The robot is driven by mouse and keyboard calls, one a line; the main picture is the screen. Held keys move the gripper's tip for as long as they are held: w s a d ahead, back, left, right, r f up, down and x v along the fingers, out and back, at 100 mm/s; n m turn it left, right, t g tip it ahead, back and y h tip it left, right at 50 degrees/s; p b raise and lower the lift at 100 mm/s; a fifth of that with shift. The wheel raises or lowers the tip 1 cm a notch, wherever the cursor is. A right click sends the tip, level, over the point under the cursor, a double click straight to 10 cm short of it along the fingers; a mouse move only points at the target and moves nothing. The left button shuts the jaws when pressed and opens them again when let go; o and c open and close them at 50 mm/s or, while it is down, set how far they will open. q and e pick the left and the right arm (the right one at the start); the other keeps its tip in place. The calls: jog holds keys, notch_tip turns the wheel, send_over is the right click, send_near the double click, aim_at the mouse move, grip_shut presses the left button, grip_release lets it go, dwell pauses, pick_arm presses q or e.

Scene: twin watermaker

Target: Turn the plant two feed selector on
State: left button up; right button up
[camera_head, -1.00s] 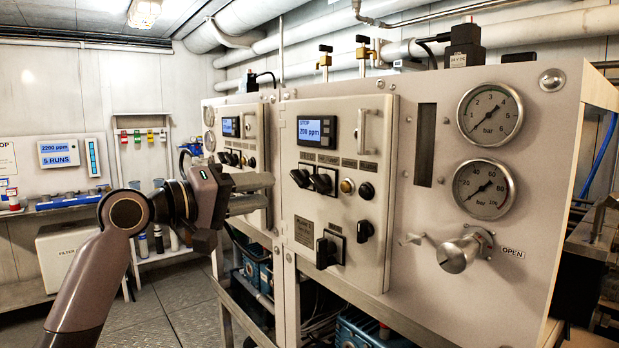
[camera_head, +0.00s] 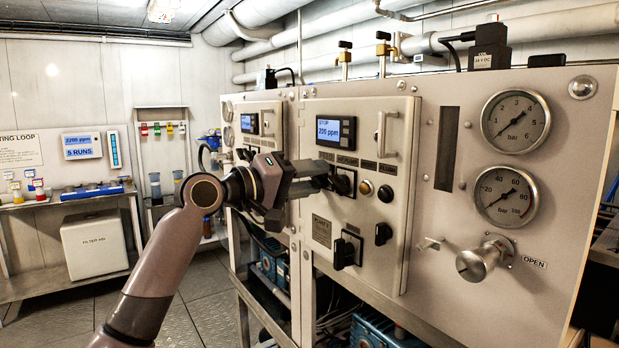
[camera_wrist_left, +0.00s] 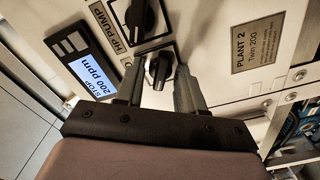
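The plant two panel (camera_head: 320,262) shows a lit display (camera_head: 328,131) reading STOP and 200 ppm. My left gripper (camera_head: 325,177) reaches its front from the left. In the left wrist view a small black selector knob (camera_wrist_left: 158,71), by a label ending in D, sits between the open fingers, its bar roughly along them. Gaps seem to remain at both sides. In the head view the fingers mostly hide this knob. The HP PUMP knob (camera_wrist_left: 137,18) is just beyond it and also shows in the head view (camera_head: 344,183). My right gripper is not in view.
A handle (camera_head: 384,135), an amber button (camera_head: 366,187) and more black knobs (camera_head: 384,233) (camera_head: 345,252) are on the panel. Gauges (camera_head: 515,121) and a metal valve knob (camera_head: 483,260) are at right. A plate (camera_wrist_left: 266,43) reads PLANT 2.

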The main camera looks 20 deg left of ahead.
pick_arm(q)
grip_shut()
jog(key=shift+m, duration=0.4)
jog(key=m, duration=1.1)
jog(key=shift+p, duration=0.3)
grip_release()
